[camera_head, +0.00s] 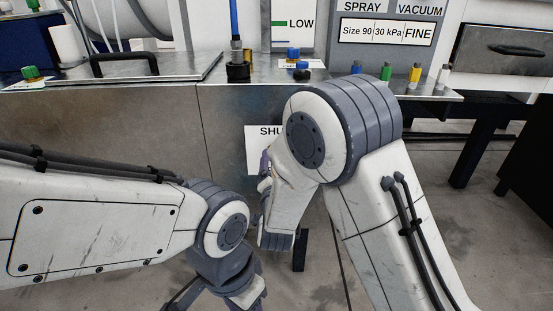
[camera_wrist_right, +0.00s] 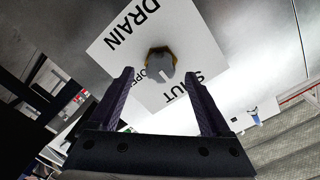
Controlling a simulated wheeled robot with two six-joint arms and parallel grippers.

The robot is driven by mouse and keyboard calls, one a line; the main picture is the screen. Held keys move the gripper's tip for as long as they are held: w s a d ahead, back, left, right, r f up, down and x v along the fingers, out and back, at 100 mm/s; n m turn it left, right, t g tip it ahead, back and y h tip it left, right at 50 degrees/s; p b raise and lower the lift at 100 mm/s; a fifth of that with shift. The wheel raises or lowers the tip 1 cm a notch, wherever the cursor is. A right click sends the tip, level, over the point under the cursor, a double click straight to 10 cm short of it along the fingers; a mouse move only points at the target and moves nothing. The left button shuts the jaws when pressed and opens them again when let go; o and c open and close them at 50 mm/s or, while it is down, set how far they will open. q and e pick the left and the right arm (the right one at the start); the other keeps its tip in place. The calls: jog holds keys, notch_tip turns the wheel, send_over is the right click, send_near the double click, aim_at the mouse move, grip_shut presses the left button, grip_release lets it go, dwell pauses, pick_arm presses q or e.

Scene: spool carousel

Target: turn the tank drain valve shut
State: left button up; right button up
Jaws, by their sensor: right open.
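The drain valve (camera_wrist_right: 160,66) shows in the right wrist view as a grey handle with a brass-coloured part behind it. It sits on a white plate (camera_wrist_right: 112,60) lettered DRAIN, OPEN and SHUT. My right gripper (camera_wrist_right: 158,76) is open, its two purple fingers either side of the valve in the picture; contact is not visible. In the head view, part of the plate (camera_head: 256,150) shows on the tank front (camera_head: 100,115), while my right arm hides the valve. My left gripper (camera_head: 218,300) is low in the head view, its fingertips cut off by the bottom edge.
The metal bench top (camera_head: 180,68) above carries a black handle (camera_head: 124,64), a blue-stemmed fitting (camera_head: 237,70) and several small coloured knobs. A drawer cabinet (camera_head: 505,52) stands at the right. Bare floor (camera_head: 440,215) shows at the right.

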jog(key=s, duration=0.7)
jog(key=shift+s+r+p, duration=0.15)
jog(key=shift+s+p, duration=0.15)
jog(key=shift+p, duration=0.15)
jog(key=d+f+n+g+y, duration=0.1)
jog(key=d+f+n+g, duration=0.2)
jog(key=d+f+g, duration=0.3)
jog(key=s+d+n+g, duration=0.6)
jog(key=s+d+g, duration=0.3)
jog(key=s+d, duration=0.4)
jog(key=s+a+r+n+g, duration=0.1)
jog(key=s+a+r+n, duration=0.1)
jog(key=s+a+n, duration=0.4)
jog(key=s+a+r+n+g, duration=0.1)
jog(key=s+a+r, duration=0.2)
jog(key=s+a, duration=0.55)
notch_tip(320, 180, up, 36)
jog(key=s+p, duration=0.1)
jog(key=p, duration=3.5)
jog(key=shift+d+r+g, duration=0.2)
jog(key=shift+g, duration=0.1)
